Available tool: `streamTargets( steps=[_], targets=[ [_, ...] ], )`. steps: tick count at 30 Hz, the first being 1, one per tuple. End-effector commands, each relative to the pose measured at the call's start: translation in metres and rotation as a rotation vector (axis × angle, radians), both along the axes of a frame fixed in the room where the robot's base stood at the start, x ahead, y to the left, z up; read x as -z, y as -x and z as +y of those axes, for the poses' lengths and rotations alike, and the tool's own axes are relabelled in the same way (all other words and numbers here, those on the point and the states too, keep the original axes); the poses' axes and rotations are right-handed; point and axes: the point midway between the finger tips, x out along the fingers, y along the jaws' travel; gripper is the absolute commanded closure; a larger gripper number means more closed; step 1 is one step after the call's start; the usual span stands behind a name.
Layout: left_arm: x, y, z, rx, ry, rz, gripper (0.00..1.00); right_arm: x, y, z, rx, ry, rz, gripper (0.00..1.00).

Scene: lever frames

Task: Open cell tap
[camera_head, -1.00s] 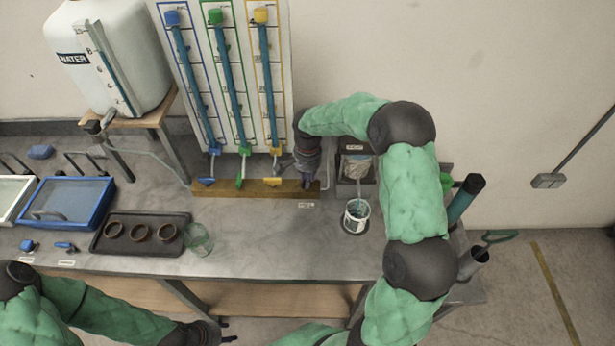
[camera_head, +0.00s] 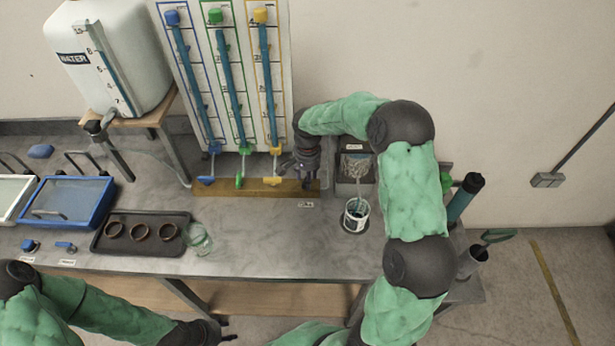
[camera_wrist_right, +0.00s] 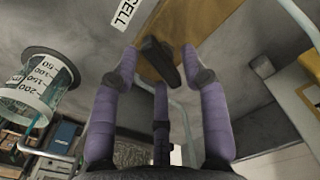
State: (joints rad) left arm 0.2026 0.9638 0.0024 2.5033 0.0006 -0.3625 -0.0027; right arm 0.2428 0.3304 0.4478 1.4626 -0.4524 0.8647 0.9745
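The cell tap is a dark lever (camera_wrist_right: 160,60) on the wooden rail in the right wrist view, beside a white label (camera_wrist_right: 126,12) reading CELL. My right gripper (camera_wrist_right: 163,77) is open, with purple fingers spread on both sides of the lever; I cannot tell whether they touch it. In the head view my right gripper (camera_head: 306,180) is over the right end of the wooden rail (camera_head: 225,187) and largely hides the lever. My left gripper (camera_head: 230,330) is at the bottom left, away from the rail; its opening is unclear.
Blue (camera_head: 206,181), green (camera_head: 239,181) and yellow (camera_head: 272,181) levers stand left along the rail, below tall tubes. A graduated cup (camera_head: 357,215) stands in front of a dark box (camera_head: 354,150). A dark tray (camera_head: 140,248) holds brown rings near a glass (camera_head: 198,240).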

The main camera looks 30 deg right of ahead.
Motion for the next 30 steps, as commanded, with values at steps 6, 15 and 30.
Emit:
streamTargets(
  steps=[6, 15, 30],
  targets=[
    [0.0, 0.0, 0.0, 0.0, 0.0, 0.0, 0.6, 0.0, 0.0, 0.0, 0.0, 0.0, 0.0, 0.55],
    [0.0, 0.0, 0.0, 0.0, 0.0, 0.0, 0.6, -0.03, -0.001, 0.0, 0.0, 0.001, -0.003, 0.55],
    [0.0, 0.0, 0.0, 0.0, 0.0, 0.0, 0.6, -0.113, -0.001, 0.0, 0.0, 0.0, -0.001, 0.55]
  ],
)
